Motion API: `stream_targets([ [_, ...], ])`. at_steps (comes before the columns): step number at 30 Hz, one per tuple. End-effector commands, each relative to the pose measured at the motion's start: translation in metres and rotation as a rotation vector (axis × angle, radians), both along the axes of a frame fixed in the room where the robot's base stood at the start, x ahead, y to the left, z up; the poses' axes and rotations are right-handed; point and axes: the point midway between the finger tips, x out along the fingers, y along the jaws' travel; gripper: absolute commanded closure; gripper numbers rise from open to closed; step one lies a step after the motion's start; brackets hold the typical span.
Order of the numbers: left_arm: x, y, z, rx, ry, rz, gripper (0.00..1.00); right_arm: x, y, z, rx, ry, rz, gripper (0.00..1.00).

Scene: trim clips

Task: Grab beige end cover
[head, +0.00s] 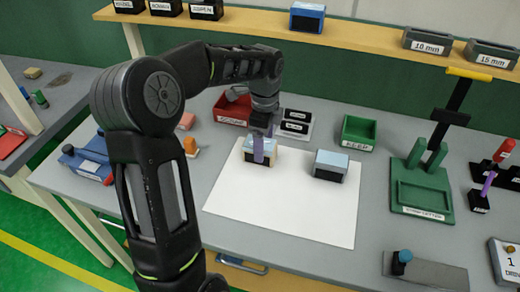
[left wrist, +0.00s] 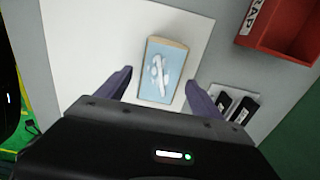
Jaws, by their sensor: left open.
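A small block with a beige end cover (head: 278,155) sits on the white sheet in the head view, partly hidden by my gripper. In the left wrist view its light blue top (left wrist: 158,80) carries white marks, and a beige strip (left wrist: 167,42) runs along its far edge. My left gripper (head: 264,150) is over this block, with its purple fingers pointing down. In the left wrist view the open fingers (left wrist: 158,80) stand either side of the block with gaps. A second block (head: 331,165), light blue with a dark front, stands to the right on the sheet.
A red bin (head: 232,109) marked SCRAP and a tray with black labelled pieces (head: 297,114) stand behind the white sheet (head: 300,208). A green bin (head: 358,132) is at the back right. A green fixture (head: 422,190) stands further right. The sheet's front is clear.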

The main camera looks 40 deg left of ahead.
Motion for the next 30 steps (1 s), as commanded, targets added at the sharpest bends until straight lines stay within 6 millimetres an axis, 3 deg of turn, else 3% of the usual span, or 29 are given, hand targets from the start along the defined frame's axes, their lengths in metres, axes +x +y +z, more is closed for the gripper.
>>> stream_targets([
  [6, -0.002, -0.001, -0.03, -0.001, 0.004, 0.0, 0.24, -0.001, 0.0, 0.007, -0.002, 0.003, -0.001, 0.64],
  [9, -0.002, 0.0, -0.035, 0.0, 0.0, 0.001, 0.24, -0.001, -0.001, 0.007, -0.003, 0.003, -0.001, 0.64],
  [26, -0.001, 0.0, -0.035, 0.0, 0.0, 0.0, 0.24, -0.001, 0.0, 0.007, -0.002, 0.003, -0.001, 0.64],
  [30, -0.001, 0.0, -0.035, 0.0, 0.0, 0.0, 0.34, -0.001, 0.0, 0.007, -0.002, 0.003, -0.001, 0.64],
])
